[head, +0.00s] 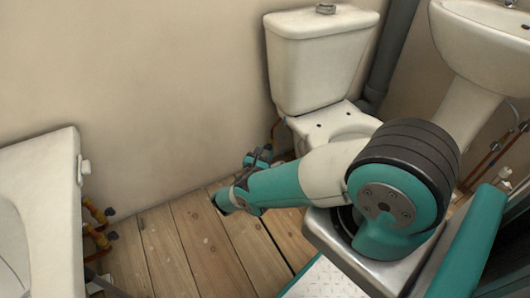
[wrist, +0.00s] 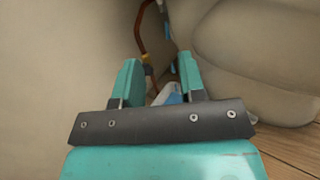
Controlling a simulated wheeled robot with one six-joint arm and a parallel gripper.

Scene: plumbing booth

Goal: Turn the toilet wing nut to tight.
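The toilet (head: 318,65) stands against the back wall in the head view. Its pale side fills the right of the wrist view (wrist: 245,55). A copper pipe (wrist: 141,32) with a brass-coloured fitting (wrist: 147,60) runs down beside it, beyond my fingers. My gripper (wrist: 158,76) is open, with a clear gap between its two teal fingers. A small blue and white piece (wrist: 168,96) shows low in that gap, partly hidden by the gripper body. I cannot tell whether it is the wing nut, or whether a finger touches it. In the head view my arm hides most of this spot.
A pale wall lies close on the left in the wrist view. A white bath (head: 40,215) with brass valves (head: 100,225) stands at the left in the head view. A pedestal basin (head: 485,45) stands at the right. Plank floor (head: 190,245) is free between bath and toilet.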

